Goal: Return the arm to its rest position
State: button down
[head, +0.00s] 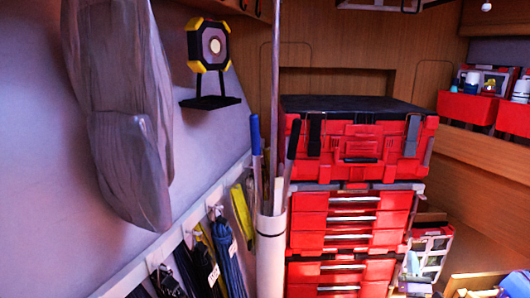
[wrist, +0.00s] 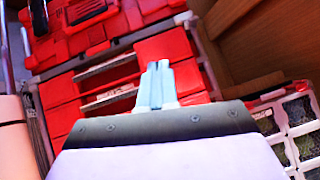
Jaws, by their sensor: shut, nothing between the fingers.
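My gripper (wrist: 157,82) shows in the wrist view, its pale fingers together and empty. Behind the fingers in that view are the red drawers (wrist: 170,55) of a toolbox stack, with a red case above them. No part of my arm or gripper shows in the head view. That view shows the same kind of red toolbox stack (head: 350,215) to the right of centre.
Coiled lines (head: 228,255) hang from hooks on a rail along the left wall. A white tube (head: 270,255) holding long poles stands beside the toolboxes. A compartment organizer (wrist: 290,120) is at the wrist view's right. Red bins (head: 467,108) sit on a shelf at right.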

jog(key=w+d+m+g+h, duration=0.2)
jog(key=w+m+g+h, duration=0.4)
jog(key=m, duration=0.5)
jog(key=w+a+r+m+g+y, duration=0.1)
jog(key=w+a+m+g+y, duration=0.2)
jog(key=a, duration=0.4)
jog(key=w+a+r+m+g+y, duration=0.1)
jog(key=w+a+m, duration=0.35)
jog(key=a, duration=0.25)
jog(key=s+a+r+m+g+y, duration=0.1)
jog(key=s+a+r+g+y, duration=0.15)
jog(key=a, duration=0.45)
jog(key=s+a+r+m+g+y, duration=0.1)
jog(key=s+a+r+y, duration=0.1)
jog(key=s+a, duration=0.35)
jog(key=s+a+r+m+g+y, duration=0.1)
jog(key=s+a+r+m+y, duration=0.15)
jog(key=a, duration=0.55)
jog(key=s+a+r+m+g+y, duration=0.1)
jog(key=s+a+r+g, duration=0.2)
jog(key=s, duration=1)
jog(key=s+a+m+g, duration=0.1)
jog(key=s+a+g, duration=0.3)
jog(key=s, duration=0.8)
jog(key=s+d+m+g+h, duration=0.1)
jog(key=s+m+g, duration=0.5)
jog(key=s, duration=2.5)
jog(key=shift+s+d+h, duration=0.15)
jog(key=shift+d+h, duration=0.25)
jog(key=shift+d, duration=0.5)
